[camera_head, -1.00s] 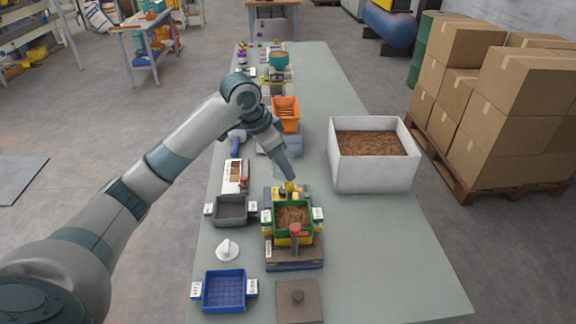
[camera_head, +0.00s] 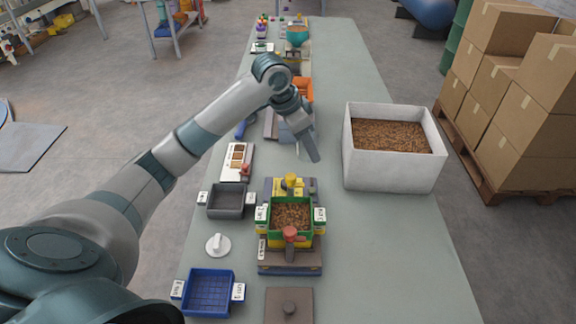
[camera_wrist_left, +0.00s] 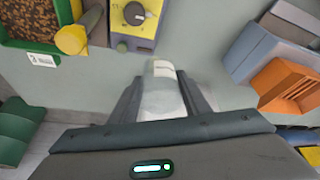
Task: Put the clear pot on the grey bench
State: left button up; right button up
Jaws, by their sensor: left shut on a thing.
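The grey bench (camera_head: 352,240) is a long grey-green table running away from me. My left gripper (camera_head: 312,156) is over its middle, just beyond the green-rimmed tray machine and left of the white crate. In the left wrist view my left gripper (camera_wrist_left: 162,98) is shut on a pale, translucent vessel with a small label, which looks like the clear pot (camera_wrist_left: 162,88). Bench surface shows around it. I cannot tell whether its base touches the bench. In the head view the pot is mostly hidden by the gripper. My right gripper is not in view.
A machine with a green tray of brown chips (camera_head: 292,213) and a yellow knob is close by. A white crate of chips (camera_head: 394,165) stands right. Grey (camera_head: 231,201) and blue (camera_head: 209,291) trays are nearer. An orange bin (camera_wrist_left: 290,86) is beyond. Bare bench lies between machine and crate.

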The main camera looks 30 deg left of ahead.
pick_arm(q)
jog(key=shift+f, duration=0.55)
jog(key=shift+w+f, duration=0.2)
jog(key=shift+w, duration=0.1)
jog(key=shift+s, duration=0.1)
jog(key=w+a+f+p, duration=0.1)
jog(key=a+f, duration=0.1)
jog(key=a, duration=0.1)
jog(key=w+a+f, duration=0.2)
jog(key=a, duration=0.1)
jog(key=w+a+f+p, duration=0.1)
jog(key=a+f, duration=0.1)
jog(key=a, duration=0.1)
jog(key=shift+w+a+f+p, duration=0.15)
jog(key=shift+w+a+p, duration=0.15)
jog(key=shift+a+p, duration=0.1)
jog(key=shift+w+a+f, duration=0.15)
jog(key=shift+a+f, duration=0.15)
jog(key=shift+a, duration=0.1)
